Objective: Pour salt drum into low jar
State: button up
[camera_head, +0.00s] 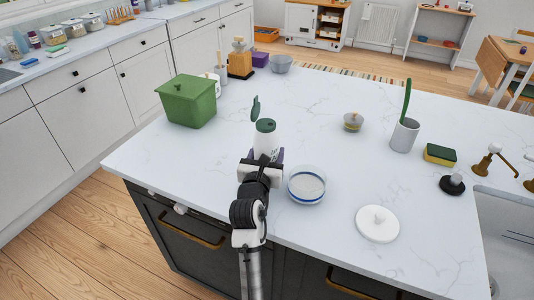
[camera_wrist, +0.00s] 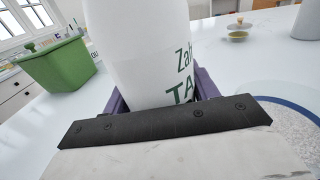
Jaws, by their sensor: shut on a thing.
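The salt drum (camera_head: 265,141) is a white cylinder with a green top; a small green lid (camera_head: 256,107) stands up at its top. In the wrist view the drum (camera_wrist: 140,50) fills the middle, with green lettering on its side. My gripper (camera_head: 262,158) is shut on the drum, with a purple finger on each side of it. The drum looks upright. A white round lid with a knob (camera_head: 377,224) lies further right.
A green bin (camera_head: 188,101) stands left on the white counter. The counter's middle back is clear.

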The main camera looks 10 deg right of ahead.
jog(key=shift+r, duration=0.1)
jog(key=shift+r, duration=2.5)
jog(key=shift+a, duration=0.15)
